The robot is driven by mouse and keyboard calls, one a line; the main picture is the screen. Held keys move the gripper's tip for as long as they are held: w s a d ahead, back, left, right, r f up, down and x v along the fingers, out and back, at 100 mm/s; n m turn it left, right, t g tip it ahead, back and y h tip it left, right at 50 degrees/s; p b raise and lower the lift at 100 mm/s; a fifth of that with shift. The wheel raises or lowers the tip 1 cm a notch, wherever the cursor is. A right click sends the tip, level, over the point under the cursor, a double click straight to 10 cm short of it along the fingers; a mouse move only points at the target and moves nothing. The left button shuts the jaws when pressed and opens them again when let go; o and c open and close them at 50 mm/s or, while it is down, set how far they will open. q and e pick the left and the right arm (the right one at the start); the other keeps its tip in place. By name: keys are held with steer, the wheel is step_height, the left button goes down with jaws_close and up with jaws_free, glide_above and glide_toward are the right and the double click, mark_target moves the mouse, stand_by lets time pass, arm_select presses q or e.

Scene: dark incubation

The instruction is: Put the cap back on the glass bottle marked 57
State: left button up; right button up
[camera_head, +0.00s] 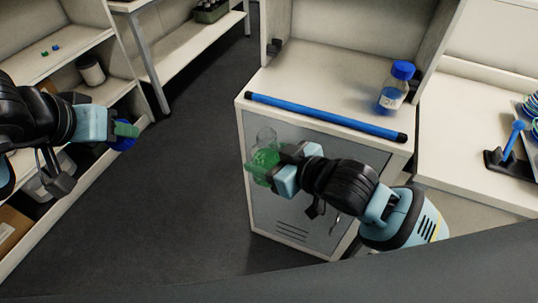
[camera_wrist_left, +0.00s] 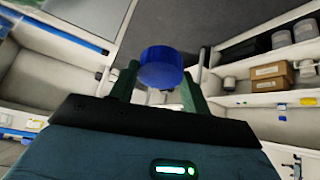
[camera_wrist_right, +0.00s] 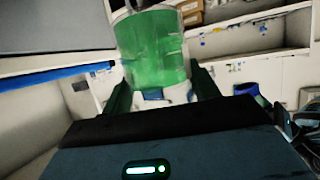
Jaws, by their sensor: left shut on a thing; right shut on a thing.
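My left gripper (camera_head: 122,131) is shut on a blue screw cap (camera_head: 124,143), held in the air at the left. The cap also shows between the fingers in the left wrist view (camera_wrist_left: 162,66). My right gripper (camera_head: 270,168) is shut on a glass bottle (camera_head: 265,136) with green contents, held in front of the cabinet. Its clear neck points up in the head view and no cap shows on it. In the right wrist view its green body (camera_wrist_right: 152,48) fills the space between the fingers. I cannot read its number. Cap and bottle are well apart.
A blue-capped bottle (camera_head: 394,87) with a label stands on the cabinet top (camera_head: 335,60). A blue bar (camera_head: 325,116) runs along its front edge. A black stand with a blue tool (camera_head: 512,140) is at the right. Shelves (camera_head: 50,60) line the left. Open floor (camera_head: 195,185) lies between.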

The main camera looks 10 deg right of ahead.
arm_select(q)
steer(key=w+d+r+m+g, duration=0.1)
steer(key=w+d+r+m, duration=0.1)
steer(key=d, duration=1.2)
step_height(320, 180, up, 2)
steer(key=m+g, duration=0.2)
glide_above(268, 132)
steer(key=shift+s+a+r, duration=0.2)
steer(key=shift+s, duration=0.25)
steer(key=shift+f, duration=2)
steer(key=shift+f, duration=0.1)
steer(key=shift+f, duration=0.75)
steer(key=shift+f, duration=0.55)
